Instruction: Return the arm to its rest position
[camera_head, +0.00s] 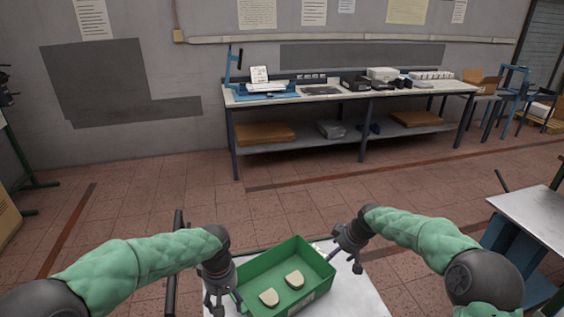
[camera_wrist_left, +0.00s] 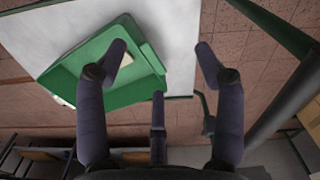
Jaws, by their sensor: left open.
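My left gripper (camera_head: 219,292) is open and empty at the left side of the green bin, in the head view. In the left wrist view its fingers (camera_wrist_left: 160,65) are spread, with one finger overlapping the bin's edge in the picture. My right gripper (camera_head: 345,248) is at the bin's right rim; whether its fingers are open is too small to tell. The green bin (camera_head: 262,261) stands on a white table and also shows in the left wrist view (camera_wrist_left: 108,95).
The white table (camera_head: 352,297) has bare surface around the bin. A dark upright bar (camera_head: 172,270) stands left of my left gripper. A long workbench (camera_head: 330,92) with equipment stands along the back wall. Another table (camera_head: 535,215) is at the right. Tiled floor lies between.

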